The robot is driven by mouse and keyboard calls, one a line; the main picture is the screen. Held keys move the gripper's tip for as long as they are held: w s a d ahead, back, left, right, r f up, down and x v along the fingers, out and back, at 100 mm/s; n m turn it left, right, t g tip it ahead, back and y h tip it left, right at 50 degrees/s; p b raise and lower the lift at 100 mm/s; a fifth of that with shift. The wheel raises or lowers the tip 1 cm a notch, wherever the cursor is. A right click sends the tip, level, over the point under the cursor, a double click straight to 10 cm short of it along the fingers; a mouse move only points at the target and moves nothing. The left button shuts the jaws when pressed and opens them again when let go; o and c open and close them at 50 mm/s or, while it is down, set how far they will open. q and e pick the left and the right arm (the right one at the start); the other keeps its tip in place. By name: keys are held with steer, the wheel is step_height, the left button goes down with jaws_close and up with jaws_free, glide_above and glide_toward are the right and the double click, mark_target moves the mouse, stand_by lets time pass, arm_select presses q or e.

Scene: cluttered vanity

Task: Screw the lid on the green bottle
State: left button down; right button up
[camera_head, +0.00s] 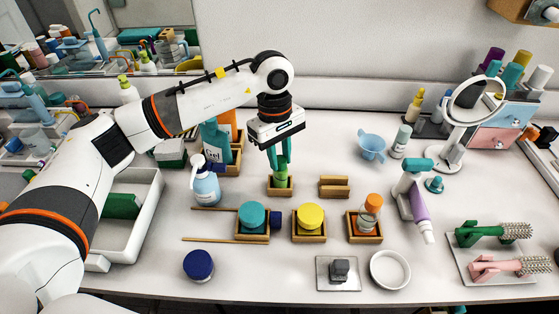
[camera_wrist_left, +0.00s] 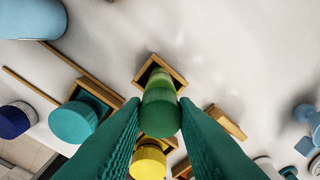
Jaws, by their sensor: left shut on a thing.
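The green bottle (camera_head: 281,181) stands upright in a small wooden holder (camera_head: 280,191) near the middle of the vanity. In the left wrist view its pale green body (camera_wrist_left: 157,83) shows inside the holder. A darker green lid (camera_wrist_left: 161,117) is at the bottle's top, between the fingers. My left gripper (camera_head: 280,164) points straight down over the bottle, its teal fingers shut on the lid. The lid appears in line with the bottle and touching it; the fingers hide most of the lid in the head view, and the thread cannot be seen. My right gripper is not in view.
Teal (camera_head: 252,215) and yellow (camera_head: 311,217) jars and an orange-topped bottle (camera_head: 370,206) stand in wooden holders in front. A pump bottle (camera_head: 205,183) is to the left, a wooden block (camera_head: 334,187) to the right. The counter behind the block is clear.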

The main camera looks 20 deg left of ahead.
arm_select(q)
steer(key=shift+f+m, duration=0.15)
steer(key=shift+m, duration=0.35)
steer(key=shift+r+m, duration=0.2)
steer(key=shift+m, duration=0.1)
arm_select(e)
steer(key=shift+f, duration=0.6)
arm_select(q)
steer(key=m+b, duration=0.2)
steer(key=shift+f+b, duration=0.25)
steer(key=shift+b, duration=0.15)
steer(key=shift+m+y+b, duration=0.3)
steer(key=shift+m+b, duration=0.05)
steer(key=shift+m, duration=0.45)
steer(key=shift+r+m, duration=0.1)
steer(key=shift+m, duration=0.3)
steer(key=shift+r, duration=0.15)
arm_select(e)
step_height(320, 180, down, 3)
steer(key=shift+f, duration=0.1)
